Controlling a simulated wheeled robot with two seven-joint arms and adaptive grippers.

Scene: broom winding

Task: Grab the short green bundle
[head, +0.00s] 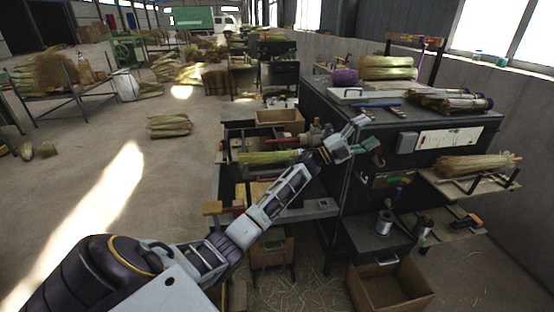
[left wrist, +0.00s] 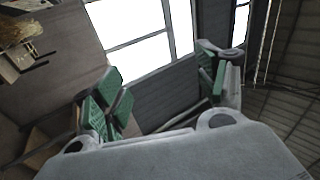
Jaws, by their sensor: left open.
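A short yellow-green bundle (head: 388,67) lies on top of the dark machine cabinet at the upper right. Another greenish bundle (head: 266,158) lies on the bench left of the cabinet, partly behind my left arm. I cannot tell for certain which one is the short green bundle. My left gripper (head: 370,141) is in front of the cabinet's left part, apart from both bundles. In the left wrist view its green-padded fingers (left wrist: 160,85) are spread wide with nothing between them. My right gripper is not in view.
Darker tied bundles (head: 450,100) lie on the cabinet top. A straw bundle (head: 465,163) rests on a side shelf and also shows in the left wrist view (left wrist: 14,30). A wire spool (head: 383,223) and an open box (head: 392,288) are below.

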